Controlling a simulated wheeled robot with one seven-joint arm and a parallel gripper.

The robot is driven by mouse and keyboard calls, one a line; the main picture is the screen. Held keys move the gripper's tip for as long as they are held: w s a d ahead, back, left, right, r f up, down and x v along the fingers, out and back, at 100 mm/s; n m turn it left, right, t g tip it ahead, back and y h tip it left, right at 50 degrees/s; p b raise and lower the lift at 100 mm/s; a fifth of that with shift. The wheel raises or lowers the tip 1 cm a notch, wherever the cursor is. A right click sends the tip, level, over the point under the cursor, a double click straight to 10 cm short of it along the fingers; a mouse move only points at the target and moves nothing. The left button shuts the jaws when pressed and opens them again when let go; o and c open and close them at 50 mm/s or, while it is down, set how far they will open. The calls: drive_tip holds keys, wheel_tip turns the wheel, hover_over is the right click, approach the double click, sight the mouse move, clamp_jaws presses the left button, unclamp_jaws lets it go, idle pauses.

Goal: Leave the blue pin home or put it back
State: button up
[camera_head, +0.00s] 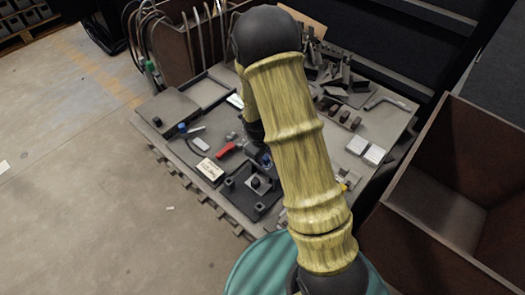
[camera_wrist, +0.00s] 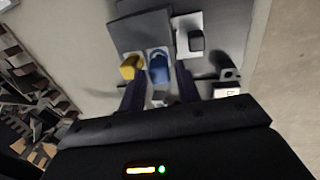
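In the wrist view, a blue piece (camera_wrist: 158,68), which looks like the blue pin, stands on a pale patch of a dark fixture (camera_wrist: 142,31). My gripper (camera_wrist: 160,84) is open, its two dark fingers apart on either side of the near end of this piece. I cannot tell whether they touch it. In the head view, blue (camera_head: 265,160) shows beside my arm, above the dark fixture with a black block (camera_head: 257,184). My arm hides most of the gripper there. Another small blue thing (camera_head: 182,128) lies at the table's left side.
A yellow block (camera_wrist: 131,66) sits close left of the blue piece in the wrist view; a black block (camera_wrist: 196,40) is to its right. In the head view, a red piece (camera_head: 226,150) and a labelled box (camera_head: 209,169) lie nearby. A large brown bin (camera_head: 440,205) stands right.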

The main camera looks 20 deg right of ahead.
drive_tip(key=shift+w+d+f, duration=0.1)
drive_tip(key=shift+d+f, duration=0.05)
drive_tip(key=shift+f, duration=1)
clamp_jaws()
drive_tip(key=shift+r, duration=0.15)
drive_tip(key=shift+r+p, duration=2.1)
drive_tip(key=shift+r, duration=0.3)
